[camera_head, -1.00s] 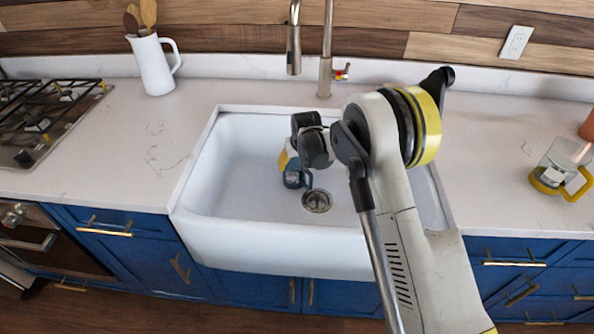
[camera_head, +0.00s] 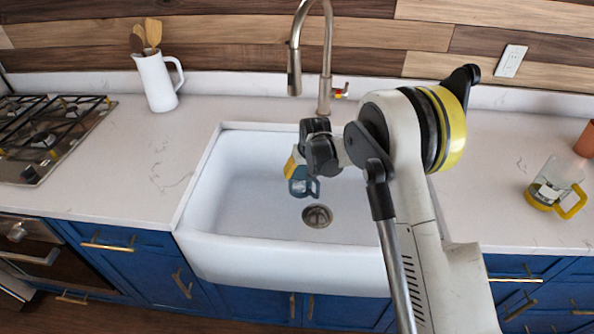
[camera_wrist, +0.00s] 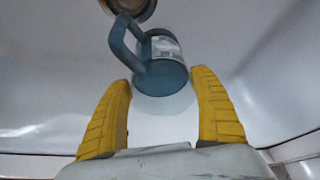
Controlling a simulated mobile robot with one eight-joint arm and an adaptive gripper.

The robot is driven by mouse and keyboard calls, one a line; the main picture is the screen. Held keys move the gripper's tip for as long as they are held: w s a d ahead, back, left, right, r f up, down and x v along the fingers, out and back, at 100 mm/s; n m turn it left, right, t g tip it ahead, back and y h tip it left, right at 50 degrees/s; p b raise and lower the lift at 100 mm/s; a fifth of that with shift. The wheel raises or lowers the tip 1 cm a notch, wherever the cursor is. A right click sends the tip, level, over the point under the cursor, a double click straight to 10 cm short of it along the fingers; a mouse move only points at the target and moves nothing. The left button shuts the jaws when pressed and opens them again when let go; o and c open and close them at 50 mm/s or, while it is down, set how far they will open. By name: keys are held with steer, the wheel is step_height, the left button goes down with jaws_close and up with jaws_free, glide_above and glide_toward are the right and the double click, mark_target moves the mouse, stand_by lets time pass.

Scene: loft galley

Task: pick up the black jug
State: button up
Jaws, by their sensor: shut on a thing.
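No clearly black jug shows; the jug in my gripper looks dark blue. This jug (camera_head: 302,187) is over the white sink basin, to the upper left of the drain. In the wrist view the jug (camera_wrist: 162,79) has a blue base, a blue handle on the left, a pale label and a clear, whitish part nearer my palm. My gripper (camera_head: 294,164) is shut on it, with its yellow fingers on either side of the clear part; it also shows in the wrist view (camera_wrist: 160,92). The jug appears raised off the basin floor.
The white sink (camera_head: 270,250) has a tall faucet (camera_head: 326,60) behind it. A clear jug with a yellow handle (camera_head: 556,186) stands on the right counter. A white pitcher of utensils (camera_head: 157,84) and a gas stove (camera_head: 45,138) are on the left.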

steer(key=s+d+r+p, duration=0.2)
steer(key=s+d+r, duration=0.2)
steer(key=d, duration=0.3)
steer(key=shift+s+d+r+p, duration=0.3)
steer(key=shift+d+r, duration=0.05)
steer(key=shift+r, duration=0.4)
steer(key=shift+d, duration=0.1)
